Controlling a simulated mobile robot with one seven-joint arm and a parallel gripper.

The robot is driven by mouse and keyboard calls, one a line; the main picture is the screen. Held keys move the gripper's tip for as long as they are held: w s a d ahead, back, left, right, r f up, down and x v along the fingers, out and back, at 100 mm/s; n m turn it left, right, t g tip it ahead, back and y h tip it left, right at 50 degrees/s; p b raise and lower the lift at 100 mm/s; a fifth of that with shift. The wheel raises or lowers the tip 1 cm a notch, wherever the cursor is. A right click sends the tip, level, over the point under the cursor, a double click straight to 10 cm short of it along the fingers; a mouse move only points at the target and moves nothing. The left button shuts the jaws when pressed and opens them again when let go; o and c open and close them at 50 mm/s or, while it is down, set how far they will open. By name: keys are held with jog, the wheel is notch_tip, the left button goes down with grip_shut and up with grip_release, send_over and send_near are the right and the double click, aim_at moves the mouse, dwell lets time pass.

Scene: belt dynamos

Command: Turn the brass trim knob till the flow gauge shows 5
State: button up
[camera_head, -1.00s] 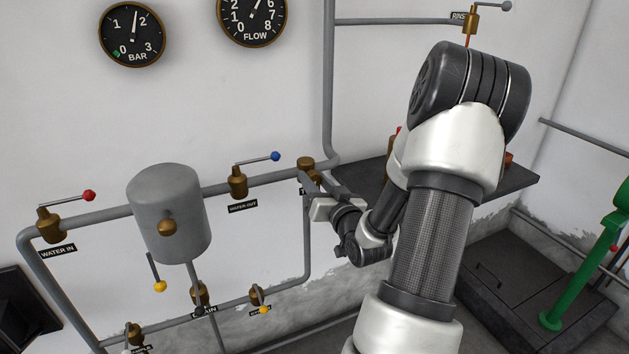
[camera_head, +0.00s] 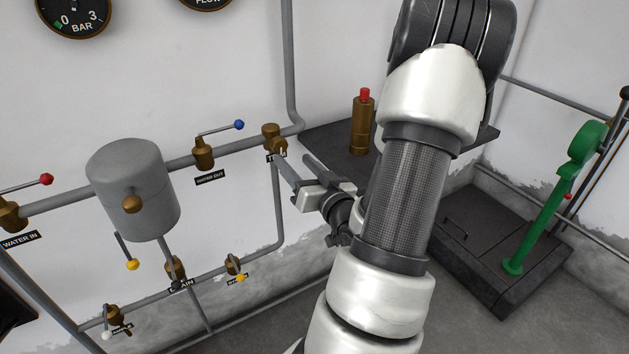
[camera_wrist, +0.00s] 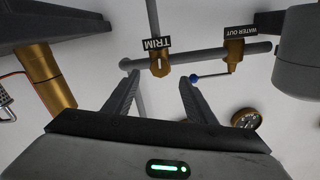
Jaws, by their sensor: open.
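The brass trim knob (camera_head: 270,133) sits on the wall pipe right of the water-out valve; its label is partly covered by my gripper in the head view. In the wrist view the knob (camera_wrist: 160,67) shows by the TRIM label, with a light mark on its face. My gripper (camera_head: 294,162) is open and empty, below and right of the knob in the head view. In the wrist view the knob appears between and beyond my fingertips (camera_wrist: 159,80). The flow gauge (camera_head: 207,4) is cut off by the top edge; its needle is out of view.
The water-out valve (camera_head: 203,153) with its blue-tipped lever is left of the knob. A grey tank (camera_head: 133,185) hangs further left. A dark shelf (camera_head: 325,140) holds a brass cylinder with a red top (camera_head: 362,125). A green lever post (camera_head: 535,215) stands at right.

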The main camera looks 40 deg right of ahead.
jog(key=p+v, duration=0.8)
jog(key=p, duration=0.1)
jog(key=shift+s, duration=0.35)
jog(key=shift+w, duration=0.15)
